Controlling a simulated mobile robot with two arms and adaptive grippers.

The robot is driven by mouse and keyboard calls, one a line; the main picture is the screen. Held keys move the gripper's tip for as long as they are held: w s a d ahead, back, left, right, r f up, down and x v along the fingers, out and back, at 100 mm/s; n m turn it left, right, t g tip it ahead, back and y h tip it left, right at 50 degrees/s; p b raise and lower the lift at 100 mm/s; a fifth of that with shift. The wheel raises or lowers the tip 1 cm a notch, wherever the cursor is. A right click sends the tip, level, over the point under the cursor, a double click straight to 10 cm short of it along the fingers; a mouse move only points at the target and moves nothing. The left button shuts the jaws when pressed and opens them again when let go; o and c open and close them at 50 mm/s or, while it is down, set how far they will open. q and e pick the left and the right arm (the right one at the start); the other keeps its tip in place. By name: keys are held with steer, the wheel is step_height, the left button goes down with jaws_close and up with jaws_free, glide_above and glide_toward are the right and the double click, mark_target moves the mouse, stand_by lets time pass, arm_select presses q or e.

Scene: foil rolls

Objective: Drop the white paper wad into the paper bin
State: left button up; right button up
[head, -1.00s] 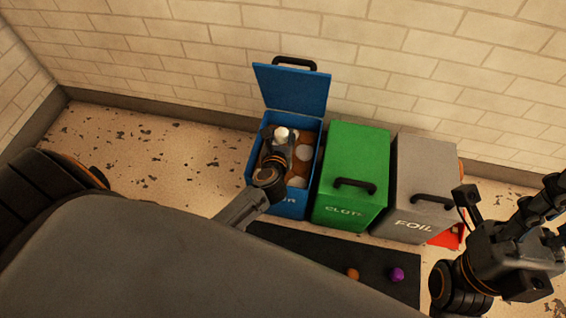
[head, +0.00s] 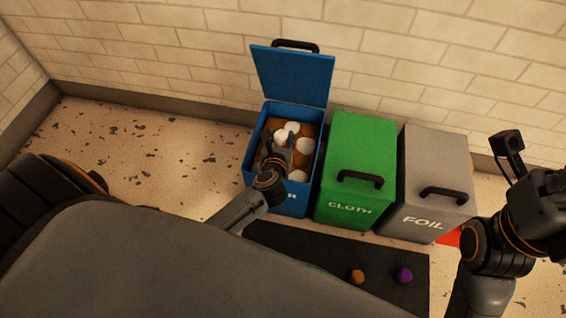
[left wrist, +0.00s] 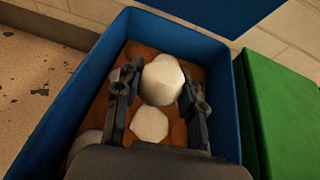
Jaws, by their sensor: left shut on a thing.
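The white paper wad (head: 281,138) is between the fingers of my left gripper (head: 276,146), which is shut on it. In the left wrist view the wad (left wrist: 163,80) sits between both dark fingers (left wrist: 160,88), with the brown bottom of the bin below. The blue paper bin (head: 250,148) has its lid (head: 292,77) raised against the wall. My left gripper is over the open mouth of the bin. The end of my right arm (head: 538,205) is at the right edge; its fingertips are cut off.
Several other pale wads (head: 303,145) lie in the blue bin. The green cloth bin (head: 358,150) and grey foil bin (head: 437,170) beside it are shut. An orange ball (head: 357,276) and a purple ball (head: 404,275) lie on a dark mat (head: 300,245).

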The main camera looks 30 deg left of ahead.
arm_select(q)
steer(key=o, duration=0.9)
steer(key=v, duration=1.2)
